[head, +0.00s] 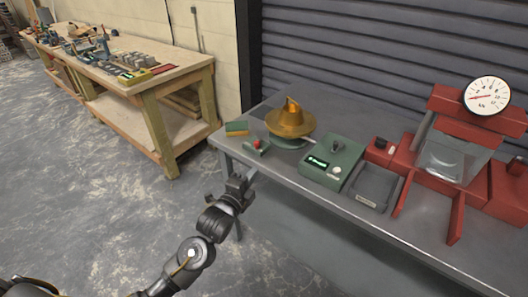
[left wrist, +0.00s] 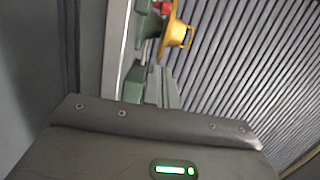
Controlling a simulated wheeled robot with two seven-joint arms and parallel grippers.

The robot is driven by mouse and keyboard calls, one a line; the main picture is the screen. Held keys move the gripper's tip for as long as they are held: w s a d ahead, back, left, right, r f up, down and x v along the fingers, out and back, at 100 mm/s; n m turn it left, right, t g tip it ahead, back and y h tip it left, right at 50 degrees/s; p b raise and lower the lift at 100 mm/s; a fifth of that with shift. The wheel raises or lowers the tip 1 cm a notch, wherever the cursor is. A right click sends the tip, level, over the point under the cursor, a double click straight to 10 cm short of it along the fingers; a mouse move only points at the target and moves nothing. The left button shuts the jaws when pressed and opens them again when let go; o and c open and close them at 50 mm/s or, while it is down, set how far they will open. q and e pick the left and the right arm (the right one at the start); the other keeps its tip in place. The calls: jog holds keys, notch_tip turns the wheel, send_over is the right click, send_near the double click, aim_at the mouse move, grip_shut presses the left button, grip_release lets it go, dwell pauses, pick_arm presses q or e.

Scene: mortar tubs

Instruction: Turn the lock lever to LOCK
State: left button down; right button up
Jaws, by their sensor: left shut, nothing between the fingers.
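A small green fitting with a red knob (head: 257,143) sits at the left end of the grey bench, beside a brass dish with a cone (head: 291,119) on a green base. I cannot tell for sure whether this fitting is the lock lever, and no LOCK marking is readable. My left gripper (head: 238,182) is shut and empty, just in front of the bench's left front edge, apart from the fitting. In the left wrist view, the brass dish (left wrist: 178,34) and a red part (left wrist: 165,7) show at the top. My right gripper is not in view.
On the grey bench (head: 330,194) stand a green box (head: 328,172) with a display and dark knob, a dark tray (head: 373,187), and a red press with a dial gauge (head: 487,96). A wooden workbench (head: 175,75) stands behind left.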

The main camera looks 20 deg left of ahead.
aim_at(258, 142)
pick_arm(q)
jog(key=shift+w+d+f, duration=0.1)
jog(key=shift+w, duration=0.05)
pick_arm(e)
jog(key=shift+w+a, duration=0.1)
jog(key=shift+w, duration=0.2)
pick_arm(q)
jog(key=w, duration=0.3)
jog(key=w+d+p, duration=0.1)
jog(key=w, duration=0.2)
jog(key=w+d, duration=0.1)
jog(key=w, duration=0.3)
jog(key=shift+w+p, duration=0.1)
jog(key=shift+p, duration=0.2)
jog(key=a, duration=0.2)
jog(key=shift+w+a+p, duration=0.3)
jog(key=shift+w+p, duration=0.05)
jog(key=shift+p, duration=0.05)
jog(key=shift+w+a+f, duration=0.15)
jog(key=shift+w+a, duration=0.1)
jog(key=shift+a, duration=0.35)
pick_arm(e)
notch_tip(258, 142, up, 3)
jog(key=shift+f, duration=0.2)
